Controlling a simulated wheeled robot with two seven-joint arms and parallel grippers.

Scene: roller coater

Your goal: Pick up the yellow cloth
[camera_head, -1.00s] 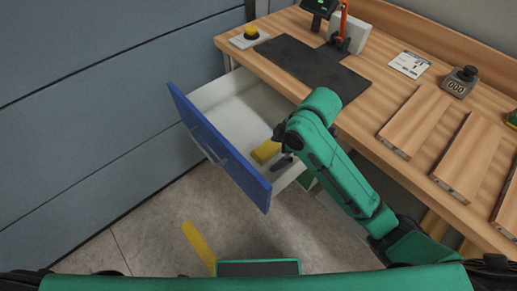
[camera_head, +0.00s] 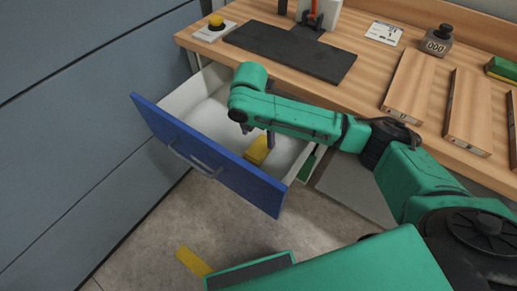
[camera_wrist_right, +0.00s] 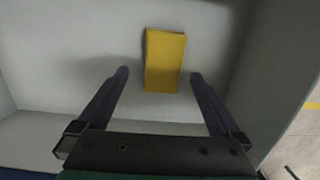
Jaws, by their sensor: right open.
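The yellow cloth (camera_head: 258,150) is a small folded block lying in the open drawer, toward its right end. It also shows in the right wrist view (camera_wrist_right: 164,61), flat on the light drawer bottom. My right gripper (camera_head: 257,135) is over the drawer near the cloth, partly hidden by its arm. In the right wrist view its two dark fingers (camera_wrist_right: 159,75) are wide apart and empty. The cloth appears between and beyond the fingertips, closer to the right one, with no visible contact. My left gripper is not in view.
The open drawer has a blue front (camera_head: 205,155) and white walls around the gripper. The wooden bench (camera_head: 370,95) above it holds a dark mat (camera_head: 290,50), a yellow button (camera_head: 216,21), wooden panels (camera_head: 410,85) and a weight (camera_head: 437,41).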

